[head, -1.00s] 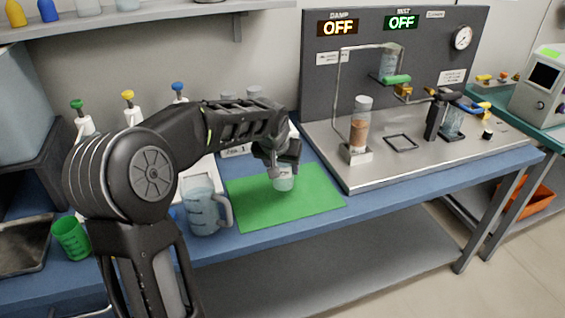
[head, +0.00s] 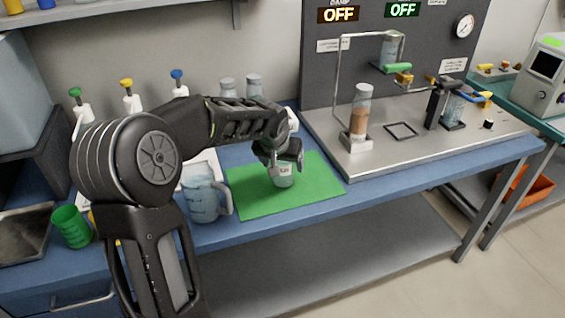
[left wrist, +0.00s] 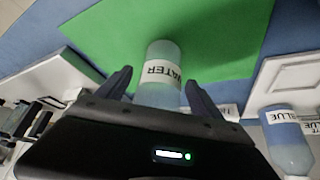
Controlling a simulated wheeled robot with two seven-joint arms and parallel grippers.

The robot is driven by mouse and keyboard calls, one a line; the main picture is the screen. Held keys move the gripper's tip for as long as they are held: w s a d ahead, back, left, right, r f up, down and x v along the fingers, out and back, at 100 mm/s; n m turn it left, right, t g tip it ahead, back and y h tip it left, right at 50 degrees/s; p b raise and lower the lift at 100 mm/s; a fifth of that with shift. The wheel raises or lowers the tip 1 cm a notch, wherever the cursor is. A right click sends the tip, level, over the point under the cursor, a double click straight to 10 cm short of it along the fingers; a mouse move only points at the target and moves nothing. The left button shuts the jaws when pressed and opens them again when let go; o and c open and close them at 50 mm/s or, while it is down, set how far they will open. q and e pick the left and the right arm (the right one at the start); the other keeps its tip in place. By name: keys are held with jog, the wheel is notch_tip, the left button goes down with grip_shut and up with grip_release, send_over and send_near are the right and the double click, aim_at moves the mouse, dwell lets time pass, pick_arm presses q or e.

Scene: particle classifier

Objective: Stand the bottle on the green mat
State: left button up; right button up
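The bottle (head: 284,178) is small, clear and bluish with a white label, and it appears upright on the green mat (head: 315,190). In the left wrist view the bottle (left wrist: 161,72) shows a "WATER" label, against the green mat (left wrist: 225,40). My left gripper (head: 285,163) is around the upper part of the bottle and hides its top. In the left wrist view the fingers of the left gripper (left wrist: 158,78) are spread on either side of the bottle, with narrow gaps visible at the tips. My right gripper is not in view.
A jug (head: 203,195) stands by the mat's left edge, close to my left arm. A green cup (head: 70,226) is farther left. Bottles with "BLUE" labels (left wrist: 285,135) show in the left wrist view. The metal rig (head: 430,140) stands right of the mat.

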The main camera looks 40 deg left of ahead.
pick_arm(q)
jog(key=shift+r, duration=0.1)
jog(key=shift+r, duration=0.15)
jog(key=v, duration=1.1)
jog(key=shift+s+r, duration=0.25)
jog(key=shift+r, duration=0.1)
